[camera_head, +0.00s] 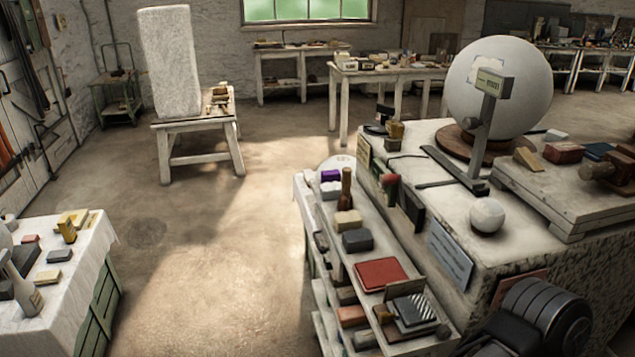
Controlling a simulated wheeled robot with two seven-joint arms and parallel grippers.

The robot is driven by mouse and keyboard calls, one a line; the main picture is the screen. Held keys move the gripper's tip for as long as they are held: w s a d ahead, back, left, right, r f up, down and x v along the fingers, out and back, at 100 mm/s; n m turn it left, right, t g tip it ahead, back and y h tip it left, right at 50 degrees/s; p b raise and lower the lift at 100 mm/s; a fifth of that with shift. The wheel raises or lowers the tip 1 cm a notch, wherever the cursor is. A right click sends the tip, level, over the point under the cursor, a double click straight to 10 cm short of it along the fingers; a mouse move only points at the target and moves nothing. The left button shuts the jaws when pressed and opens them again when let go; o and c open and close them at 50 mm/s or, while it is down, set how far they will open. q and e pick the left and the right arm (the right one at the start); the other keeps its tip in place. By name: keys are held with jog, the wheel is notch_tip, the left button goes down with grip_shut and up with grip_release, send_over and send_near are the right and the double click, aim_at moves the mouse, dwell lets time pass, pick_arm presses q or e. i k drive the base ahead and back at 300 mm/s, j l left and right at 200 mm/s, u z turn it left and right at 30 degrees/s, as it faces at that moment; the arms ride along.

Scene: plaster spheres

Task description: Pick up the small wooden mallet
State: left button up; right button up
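A brown wooden piece shaped like a small mallet (603,172) lies on a raised pale board at the right edge of the view. Its rounded end points left, and part of it reaches the frame's edge. A dark brown turned wooden piece (346,188) stands upright on the narrow shelf unit in the middle; I cannot tell whether it is a tool handle. Neither of my grippers' fingertips can be made out. A dark ridged rounded part, likely of my own arm, shows at the bottom right.
A large white sphere (499,92) stands on the stone-sided bench, behind an upright gauge (486,120). A small white ball (487,216) sits near the front. The shelf unit holds blocks and a red book (381,274). A cloth-covered table (92,238) stands left; the floor between is clear.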

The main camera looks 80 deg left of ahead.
aim_at(345, 198)
jog(key=k+j, duration=0.2)
jog(key=j, duration=0.2)
jog(key=k+j, duration=0.15)
jog(key=j, duration=0.2)
jog(key=k+j, duration=0.2)
jog(key=j, duration=0.2)
jog(key=k+j, duration=0.15)
jog(key=j, duration=0.25)
jog(key=k+j, duration=0.2)
jog(key=j, duration=0.2)
jog(key=k+j, duration=0.2)
jog(key=j, duration=0.15)
jog(key=k+j, duration=0.15)
jog(key=j, duration=0.25)
jog(key=k+j, duration=0.2)
jog(key=j, duration=0.2)
